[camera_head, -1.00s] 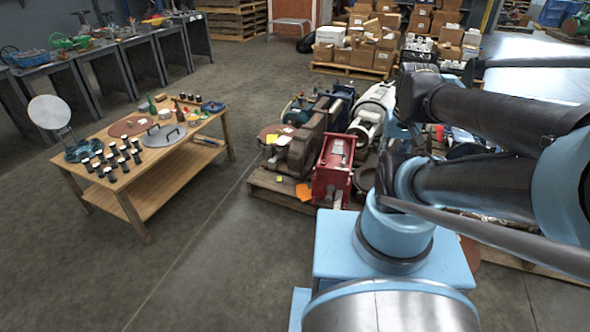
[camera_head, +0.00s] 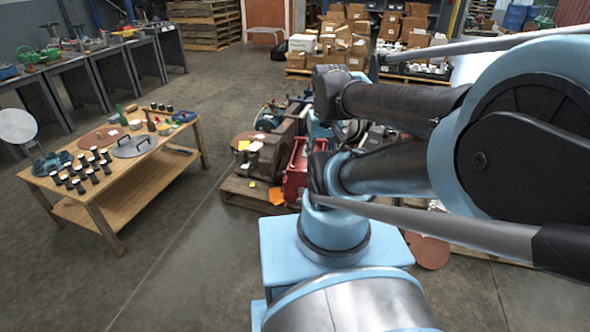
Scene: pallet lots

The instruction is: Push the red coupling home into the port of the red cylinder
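A red machine part (camera_head: 296,172) stands on the near pallet among other machinery; it may be the red cylinder, but my arm covers its right side. No port can be made out on it. I cannot pick out the red coupling. My gripper is not seen; only blue and black links of my arm fill the right half of the view.
A wooden table (camera_head: 150,190) at left holds several dark cups (camera_head: 78,186), a grey round plate (camera_head: 134,148) and bottles. The machinery stands on a wooden pallet (camera_head: 240,192). Cardboard boxes (camera_head: 335,48) are stacked behind. The floor (camera_head: 190,255) between table and pallet is clear.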

